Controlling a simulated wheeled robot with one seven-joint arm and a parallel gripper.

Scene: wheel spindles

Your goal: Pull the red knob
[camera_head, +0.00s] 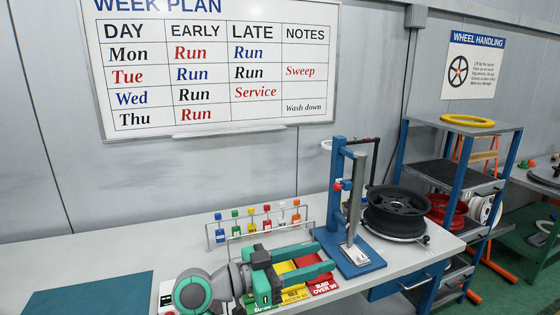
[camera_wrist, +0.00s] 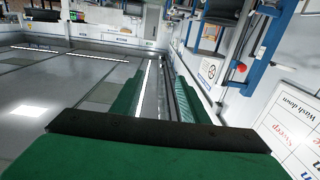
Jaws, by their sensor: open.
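A small red knob (camera_head: 338,187) sits partway up a blue upright stand (camera_head: 337,215) on the workbench in the head view. In the wrist view the red knob (camera_wrist: 241,68) shows to the right of my fingers, beside the blue frame. My gripper (camera_head: 322,257), with green fingers, is open and empty. In the head view it lies low over the bench, left of the stand's base and below the knob, apart from it.
A black wheel rim (camera_head: 396,210) sits right of the stand. Several coloured tags hang on a wire rack (camera_head: 260,222) behind my arm. Yellow and red bins (camera_head: 320,285) lie by my fingers. A blue shelf (camera_head: 398,165) stands at the right. A teal mat (camera_head: 88,293) lies left.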

